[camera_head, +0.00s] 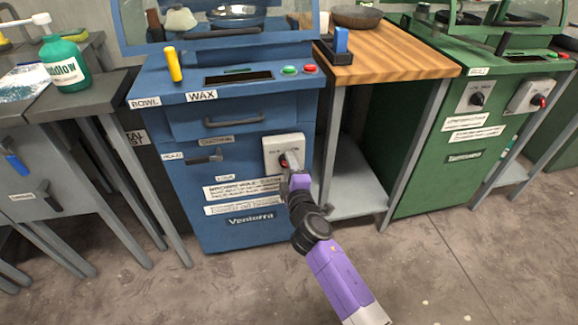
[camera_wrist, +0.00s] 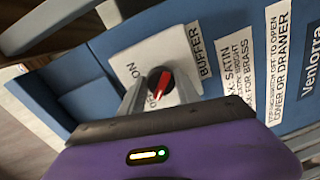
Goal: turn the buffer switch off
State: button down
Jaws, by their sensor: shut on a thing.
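The buffer switch is a white plate (camera_head: 270,142) on the front of the blue wax machine (camera_head: 182,222). My gripper (camera_head: 291,165) is at the plate, reaching up from the lower right. In the wrist view my gripper (camera_wrist: 160,92) has one finger on each side of the knob and is shut on it. The fingers hide part of the plate.
A drawer handle (camera_head: 234,122) and a black latch (camera_head: 205,158) are on the blue front, left of the switch. A wooden-topped table (camera_head: 385,58) stands to the right, then a green machine (camera_head: 412,190) with its own switches. The floor in front is clear.

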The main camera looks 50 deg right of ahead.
jog(key=c, duration=0.9)
grip_release()
jog(key=v, duration=0.7)
jog(key=shift+s+a, duration=0.3)
